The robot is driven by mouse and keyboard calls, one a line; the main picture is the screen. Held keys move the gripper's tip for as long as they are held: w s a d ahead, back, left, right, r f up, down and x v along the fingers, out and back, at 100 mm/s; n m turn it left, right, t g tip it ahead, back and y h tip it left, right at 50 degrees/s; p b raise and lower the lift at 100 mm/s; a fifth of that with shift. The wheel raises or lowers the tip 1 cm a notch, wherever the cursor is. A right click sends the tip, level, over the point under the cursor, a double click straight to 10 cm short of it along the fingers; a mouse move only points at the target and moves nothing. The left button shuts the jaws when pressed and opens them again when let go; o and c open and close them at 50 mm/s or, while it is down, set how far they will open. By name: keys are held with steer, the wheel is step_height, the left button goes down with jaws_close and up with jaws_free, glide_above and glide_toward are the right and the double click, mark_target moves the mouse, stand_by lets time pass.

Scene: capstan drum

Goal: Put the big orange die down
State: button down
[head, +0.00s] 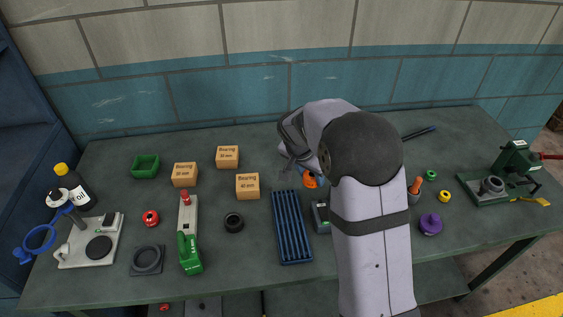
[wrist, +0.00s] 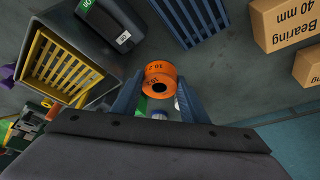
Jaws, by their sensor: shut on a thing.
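The big orange die (wrist: 160,70) is a round, stepped ring with dark markings and a dark central hole. In the wrist view it sits between the two blue fingers of my gripper (wrist: 160,92), which is shut on it. In the head view a bit of the orange die (head: 310,181) shows just left of my arm, behind the blue ribbed tray. My arm hides most of the gripper there. I cannot tell whether the die touches the bench or hangs above it.
The blue ribbed tray (head: 291,228) and a dark device (head: 321,217) are close by. Cardboard bearing boxes (head: 247,186) stand left. In the wrist view a grey box with a yellow rack (wrist: 58,66) is at the left. Bare bench (wrist: 215,85) shows right of the die.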

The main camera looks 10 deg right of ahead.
steer(key=w, duration=0.1)
steer(key=w+a, duration=0.1)
steer(key=w, duration=0.1)
steer(key=w+f+p, duration=0.1)
steer(key=w, duration=0.1)
steer(key=shift+w+a, duration=0.2)
steer(key=shift+a, duration=0.2)
steer(key=shift+n+t, duration=0.3)
steer(key=shift+n, duration=0.2)
steer(key=w, duration=0.1)
steer(key=w+a, duration=0.1)
steer(key=w, duration=0.1)
steer(key=shift+w+a+r, duration=0.35)
steer(key=shift+w+a, duration=0.05)
steer(key=w+a+r+n+t+y, duration=0.1)
steer(key=w+a+r+n+y, duration=0.2)
steer(key=n, duration=0.5)
steer(key=shift+w+a+r, duration=0.2)
steer(key=shift+w+r, duration=0.7)
steer(key=shift+r, duration=0.15)
steer(key=shift+f+p, duration=1.8)
steer(key=shift+f, duration=3.25)
